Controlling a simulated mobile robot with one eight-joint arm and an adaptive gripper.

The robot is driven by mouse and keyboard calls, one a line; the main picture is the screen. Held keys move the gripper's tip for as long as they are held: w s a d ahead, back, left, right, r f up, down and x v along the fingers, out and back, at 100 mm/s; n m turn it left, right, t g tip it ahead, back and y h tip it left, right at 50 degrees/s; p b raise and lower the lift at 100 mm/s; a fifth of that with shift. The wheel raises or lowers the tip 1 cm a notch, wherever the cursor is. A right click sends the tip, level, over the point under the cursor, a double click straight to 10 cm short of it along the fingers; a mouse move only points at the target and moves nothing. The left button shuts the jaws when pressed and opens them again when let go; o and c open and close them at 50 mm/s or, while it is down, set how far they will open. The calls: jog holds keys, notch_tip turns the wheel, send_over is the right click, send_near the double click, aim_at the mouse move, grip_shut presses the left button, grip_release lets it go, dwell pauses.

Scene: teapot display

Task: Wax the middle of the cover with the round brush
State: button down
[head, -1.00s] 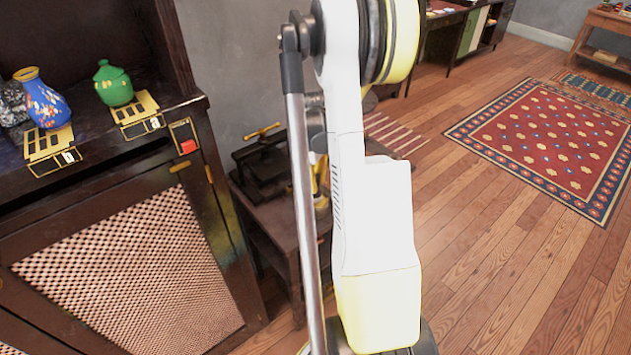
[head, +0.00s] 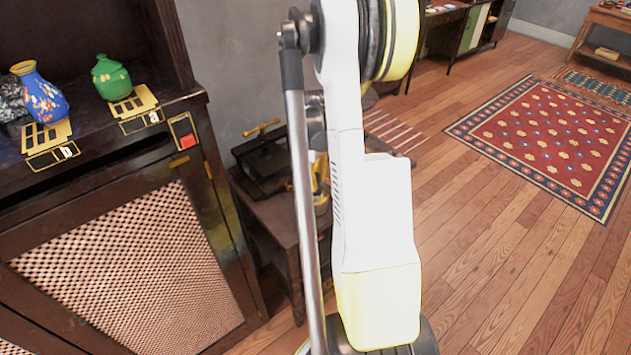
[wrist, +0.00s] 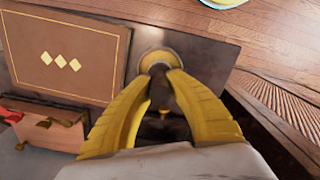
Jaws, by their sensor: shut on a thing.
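The cover (wrist: 68,50) is a brown panel with a thin gold border and three pale diamonds in its middle, at the upper left of the wrist view. My gripper (wrist: 160,74), with two yellow fingers, is shut on the round brush (wrist: 157,58), to the right of the cover. In the head view my arm hides most of the gripper, and the cover cannot be made out.
A dark press with a yellow handle (head: 262,128) stands on a small wooden table (head: 275,215). A cabinet at left bears a blue vase (head: 40,97) and a green teapot (head: 111,77). A wooden box with red pieces (wrist: 45,125) lies below the cover. Floor is open at right.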

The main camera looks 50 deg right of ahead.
jog(key=shift+f+b, duration=0.4)
jog(key=shift+f, duration=0.1)
dwell(1.3)
jog(key=shift+r+p, duration=2.35)
jog(key=shift+r, duration=1.25)
jog(key=shift+f, duration=0.1)
